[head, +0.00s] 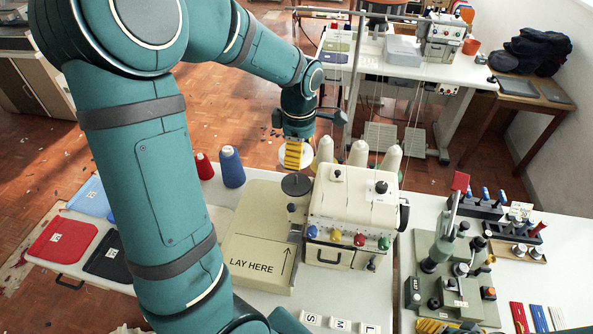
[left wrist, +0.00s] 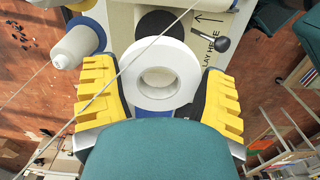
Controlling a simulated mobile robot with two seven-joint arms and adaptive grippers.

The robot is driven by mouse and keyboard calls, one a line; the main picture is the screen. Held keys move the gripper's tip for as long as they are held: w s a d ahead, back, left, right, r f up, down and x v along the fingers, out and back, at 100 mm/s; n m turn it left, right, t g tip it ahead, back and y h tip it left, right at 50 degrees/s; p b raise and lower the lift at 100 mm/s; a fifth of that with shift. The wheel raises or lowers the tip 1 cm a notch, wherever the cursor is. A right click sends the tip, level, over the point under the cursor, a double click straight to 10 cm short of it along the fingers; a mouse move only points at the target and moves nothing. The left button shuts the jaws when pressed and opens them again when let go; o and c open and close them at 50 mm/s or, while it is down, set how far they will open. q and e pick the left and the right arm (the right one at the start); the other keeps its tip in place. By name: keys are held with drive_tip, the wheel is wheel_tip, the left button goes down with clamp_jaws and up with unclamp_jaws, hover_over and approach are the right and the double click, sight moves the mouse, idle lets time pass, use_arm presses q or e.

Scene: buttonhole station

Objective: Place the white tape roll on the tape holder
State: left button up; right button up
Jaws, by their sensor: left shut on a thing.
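The white tape roll (left wrist: 137,80) is between the yellow fingers of my left gripper (left wrist: 160,95) in the left wrist view, its round face and centre hole toward the camera. In the head view my left gripper (head: 295,157) is shut on the roll (head: 282,160), beyond the machine's far left corner. A dark round disc, apparently the tape holder (head: 296,184), is on the near side of the gripper. It shows partly behind the roll in the left wrist view (left wrist: 152,20). Yellow finger pads, apparently my right gripper (head: 440,326), are cut off at the bottom edge.
The cream sewing machine (head: 352,212) is right of the disc. Thread cones (head: 358,153) stand behind it, with threads rising nearby. Blue (head: 231,167) and red (head: 204,166) spools stand left. A knobbed lever (head: 291,208) is near the disc. The LAY HERE plate (head: 255,245) is bare.

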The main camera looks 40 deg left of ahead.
sight(298, 184)
use_arm(q)
wheel_tip(298, 184, down, 10)
drive_tip(key=shift+r, duration=0.1)
drive_tip(key=shift+c, duration=0.5)
drive_tip(key=o, duration=1)
drive_tip(key=shift+r, duration=0.1)
wheel_tip(298, 184, up, 12)
drive_tip(key=shift+s, duration=0.1)
